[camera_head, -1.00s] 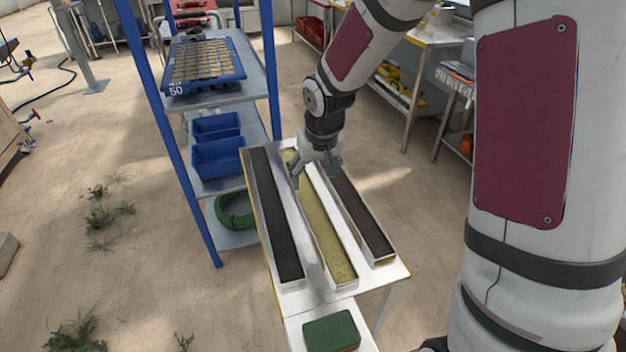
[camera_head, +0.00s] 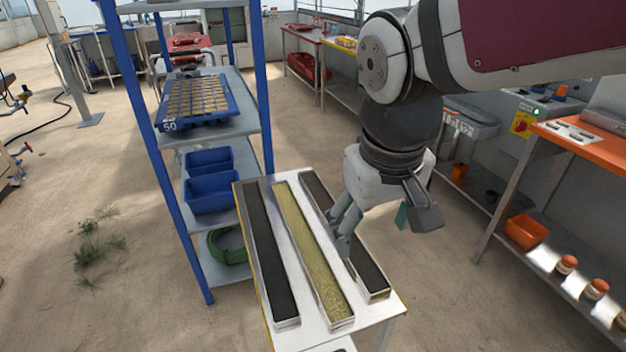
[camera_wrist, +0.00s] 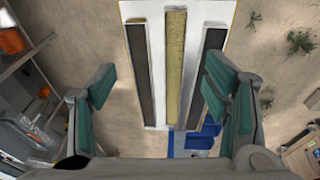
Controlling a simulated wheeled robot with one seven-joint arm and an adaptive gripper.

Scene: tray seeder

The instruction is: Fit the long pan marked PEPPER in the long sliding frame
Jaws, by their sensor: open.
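Three long narrow pans lie side by side on a small white table (camera_head: 345,328). The left pan (camera_head: 268,255) and the right pan (camera_head: 373,278) hold dark soil; the middle pan (camera_head: 310,260) holds yellowish grains. All three also show in the wrist view, the middle one (camera_wrist: 175,65) between my fingers in the picture. I can read no PEPPER mark on any pan, and cannot make out the long sliding frame. My gripper (camera_head: 385,222) is open and empty, raised above the table's right side, its fingers hiding part of the right pan. Its green-padded fingers (camera_wrist: 160,85) are wide apart.
Left of the table stands a blue-posted shelf rack (camera_head: 225,280) with a seedling tray (camera_head: 195,103), blue bins (camera_head: 210,190) and a green hose coil (camera_head: 228,243). An orange-topped bench (camera_head: 580,140) stands at right. The floor between table and bench looks clear.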

